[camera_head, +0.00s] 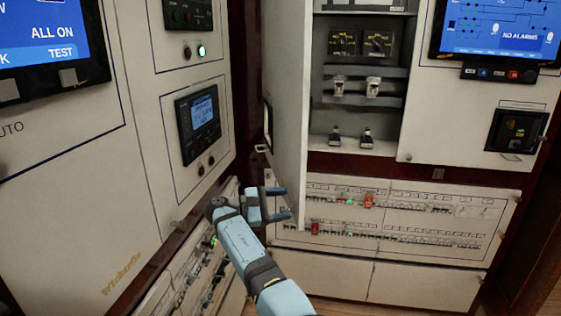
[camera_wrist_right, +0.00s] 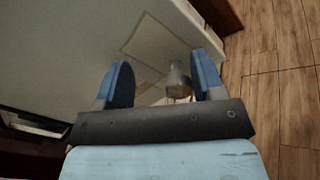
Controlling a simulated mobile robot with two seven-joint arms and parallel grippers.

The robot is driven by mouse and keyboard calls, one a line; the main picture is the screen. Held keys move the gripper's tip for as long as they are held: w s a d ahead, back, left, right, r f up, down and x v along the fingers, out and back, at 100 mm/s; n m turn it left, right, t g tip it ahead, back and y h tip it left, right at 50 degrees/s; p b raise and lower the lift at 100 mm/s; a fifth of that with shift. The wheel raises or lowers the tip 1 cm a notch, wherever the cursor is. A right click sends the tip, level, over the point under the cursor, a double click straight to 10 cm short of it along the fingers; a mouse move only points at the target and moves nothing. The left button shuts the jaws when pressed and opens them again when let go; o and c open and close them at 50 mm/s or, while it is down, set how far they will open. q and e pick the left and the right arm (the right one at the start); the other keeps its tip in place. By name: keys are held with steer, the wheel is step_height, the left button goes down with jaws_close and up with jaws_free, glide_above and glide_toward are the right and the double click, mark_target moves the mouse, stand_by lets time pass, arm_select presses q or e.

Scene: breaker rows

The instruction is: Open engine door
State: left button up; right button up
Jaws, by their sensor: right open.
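The white engine door (camera_head: 289,110) stands swung open in the head view, seen nearly edge-on. A small pale handle (camera_head: 263,148) sticks out on its left side. My right gripper (camera_head: 284,201) is open, below the handle and beside the lower part of the door. In the right wrist view, my right gripper (camera_wrist_right: 162,66) has its blue fingers apart, with a metallic knob-like piece (camera_wrist_right: 178,80) seen between them, near a white panel. I cannot tell whether the fingers touch it. My left gripper is out of view.
The open compartment (camera_head: 360,110) holds gauges and several switches. Below it is a panel of breaker rows (camera_head: 400,215). A left cabinet with a small screen (camera_head: 199,112) stands close to my right arm. Wooden floor (camera_wrist_right: 285,70) shows in the right wrist view.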

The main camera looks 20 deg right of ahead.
mark_target(296, 142)
arm_select(q)
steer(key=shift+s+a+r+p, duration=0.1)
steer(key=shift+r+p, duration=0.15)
steer(key=shift+p, duration=0.55)
arm_select(e)
step_height(296, 142, up, 17)
steer(key=shift+r, duration=0.2)
